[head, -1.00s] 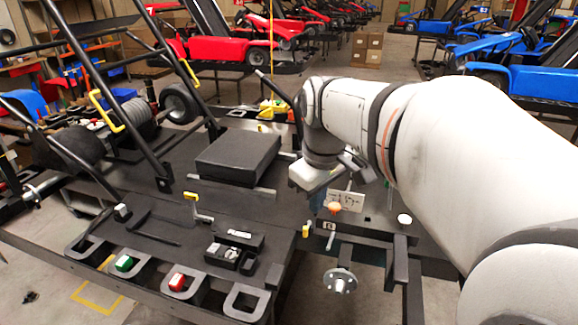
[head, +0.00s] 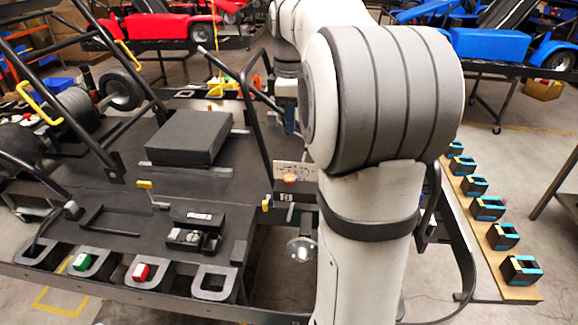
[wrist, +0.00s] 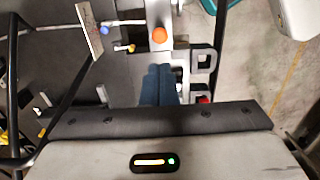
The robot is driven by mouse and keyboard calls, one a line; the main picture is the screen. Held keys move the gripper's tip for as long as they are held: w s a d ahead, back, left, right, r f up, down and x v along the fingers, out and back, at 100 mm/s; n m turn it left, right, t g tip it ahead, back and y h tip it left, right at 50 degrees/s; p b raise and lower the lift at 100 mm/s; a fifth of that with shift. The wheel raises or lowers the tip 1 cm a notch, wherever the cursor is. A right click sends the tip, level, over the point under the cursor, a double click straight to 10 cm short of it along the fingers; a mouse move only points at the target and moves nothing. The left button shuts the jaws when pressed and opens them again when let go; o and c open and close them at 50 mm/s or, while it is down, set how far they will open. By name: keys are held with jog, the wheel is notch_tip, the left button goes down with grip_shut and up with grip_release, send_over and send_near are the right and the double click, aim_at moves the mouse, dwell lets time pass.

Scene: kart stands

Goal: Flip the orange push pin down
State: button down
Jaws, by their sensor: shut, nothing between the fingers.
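The orange push pin (head: 290,179) shows as a small round knob just below a white label plate in the head view. In the wrist view the orange push pin (wrist: 159,35) is seen near the top centre, beyond the fingertips. My gripper (head: 289,128) is above the pin in the head view, its blue fingers pointing down. In the wrist view my gripper (wrist: 159,68) has its two blue fingers together and empty. A gap shows between fingertips and pin in both views. The pin's lower part is unclear.
The white label plate (head: 296,170) stands beside the pin. A yellow-tipped lever (head: 265,205) and a round metal flange (head: 301,249) are close by. A black bent bar (head: 262,115) rises left of my gripper. A flat black box (head: 188,137) lies further left.

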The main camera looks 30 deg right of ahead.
aim_at(291, 179)
notch_tip(291, 179, down, 13)
jog(key=shift+r+p, duration=0.1)
jog(key=shift+p, duration=1)
notch_tip(291, 179, down, 3)
jog(key=shift+r+b, duration=0.2)
jog(key=shift+b, duration=0.8)
jog(key=shift+s+a+f, duration=0.15)
jog(key=shift+s+f, duration=0.05)
jog(key=shift+s, duration=0.15)
jog(key=r+p, duration=0.2)
jog(key=r, duration=0.1)
jog(key=r+p, duration=0.1)
jog(key=r, duration=0.1)
jog(key=shift+w+r+p, duration=0.25)
jog(key=shift+w+p, duration=0.05)
jog(key=shift+w, duration=0.05)
notch_tip(291, 179, up, 10)
jog(key=b, duration=0.2)
